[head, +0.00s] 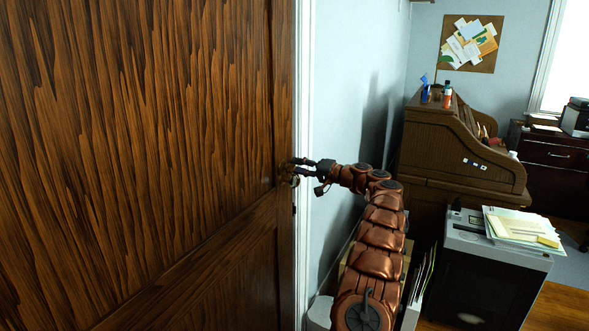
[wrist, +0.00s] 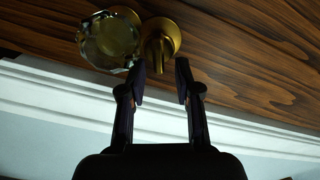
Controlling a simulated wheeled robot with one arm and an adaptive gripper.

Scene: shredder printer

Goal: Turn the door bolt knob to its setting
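The brown wooden door (head: 140,150) fills the left of the head view, with its brass hardware (head: 288,175) at its right edge. In the wrist view the door bolt knob (wrist: 158,50) is a small brass thumb-turn on a round plate. A faceted glass door knob (wrist: 108,41) sits just left of it. My gripper (wrist: 160,75) is open, its two fingertips just short of the bolt knob, one toward each side of it. The left fingertip is close to the glass knob; I cannot tell whether they touch. In the head view my gripper (head: 291,166) is at the door's edge.
The white door frame (head: 304,120) runs beside the door edge. A shredder (head: 490,265) with papers on top stands at the lower right, in front of a wooden roll-top desk (head: 450,150). A corkboard (head: 470,43) hangs on the back wall.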

